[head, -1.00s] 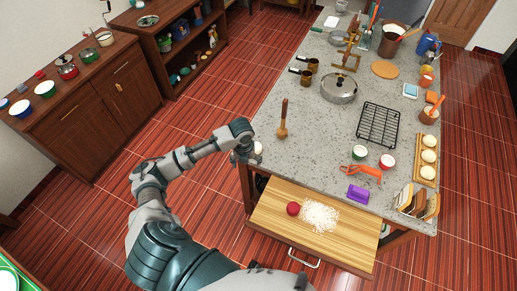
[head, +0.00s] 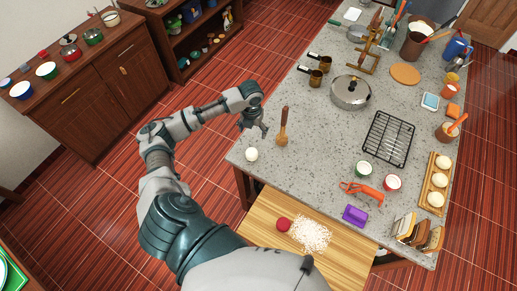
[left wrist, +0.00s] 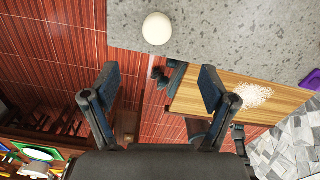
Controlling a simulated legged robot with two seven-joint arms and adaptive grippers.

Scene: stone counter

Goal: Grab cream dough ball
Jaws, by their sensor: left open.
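A cream dough ball (head: 251,154) sits on the near left corner of the stone counter (head: 310,135). My left gripper (head: 260,130) is open and empty, just beyond the ball in the head view, near a wooden spoon (head: 283,128). In the left wrist view the ball (left wrist: 157,28) lies on the counter near its edge, beyond the open fingertips (left wrist: 156,86) and apart from them. More cream balls (head: 437,181) rest in a wooden holder at the counter's right side. My right gripper is not in view.
An open drawer or board with a red ball (head: 283,224) and white grains (head: 311,235) lies below the counter's front edge. A black rack (head: 388,138), a lidded pot (head: 351,91), cups and a purple block (head: 355,215) stand to the right.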

